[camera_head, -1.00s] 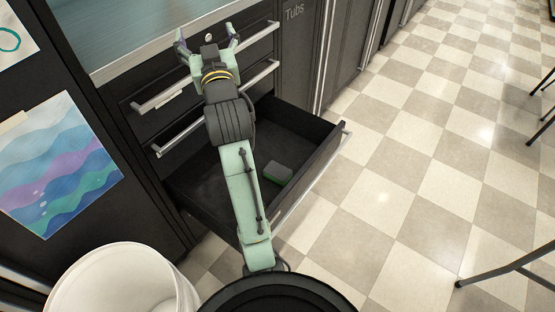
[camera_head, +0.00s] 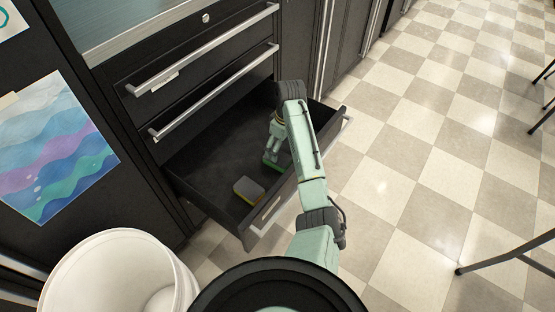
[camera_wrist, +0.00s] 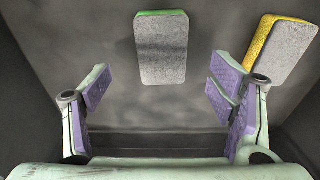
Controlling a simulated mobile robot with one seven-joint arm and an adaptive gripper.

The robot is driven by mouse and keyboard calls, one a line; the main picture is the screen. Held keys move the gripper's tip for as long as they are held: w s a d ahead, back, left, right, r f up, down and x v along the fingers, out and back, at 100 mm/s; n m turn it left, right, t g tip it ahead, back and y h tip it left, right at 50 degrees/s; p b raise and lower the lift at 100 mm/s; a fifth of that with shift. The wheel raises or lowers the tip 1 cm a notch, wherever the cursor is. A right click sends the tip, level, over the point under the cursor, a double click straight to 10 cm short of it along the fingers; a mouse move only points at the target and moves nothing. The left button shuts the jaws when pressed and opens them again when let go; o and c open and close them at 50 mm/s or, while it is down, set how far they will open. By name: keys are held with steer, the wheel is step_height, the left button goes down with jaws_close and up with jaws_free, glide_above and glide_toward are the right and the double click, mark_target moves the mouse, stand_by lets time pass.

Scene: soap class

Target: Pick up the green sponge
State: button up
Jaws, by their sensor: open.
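The green sponge (camera_wrist: 161,50) lies in the open drawer, its grey face up and a thin green edge showing at its far side in the wrist view. In the head view the green sponge (camera_head: 270,163) is partly hidden by my gripper (camera_head: 273,152), which reaches down into the drawer over it. In the wrist view my gripper (camera_wrist: 158,88) is open and empty. Its purple-padded fingers are apart on either side, and the sponge lies between their lines, beyond the tips.
A yellow sponge (camera_head: 248,190), grey on top, lies in the same drawer (camera_head: 205,160) near its front; in the wrist view this yellow sponge (camera_wrist: 285,50) is beside the right finger. The drawer walls stand close around. A white bin (camera_head: 110,270) stands at the lower left.

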steer(key=f, duration=0.4)
steer(key=a+f, duration=0.1)
steer(key=f, duration=0.2)
steer(key=shift+w+f, duration=0.1)
steer(key=shift+w, duration=0.05)
steer(key=shift+c, duration=0.3)
steer(key=c, duration=1)
step_height(320, 180, up, 10)
steer(key=shift+r, duration=0.1)
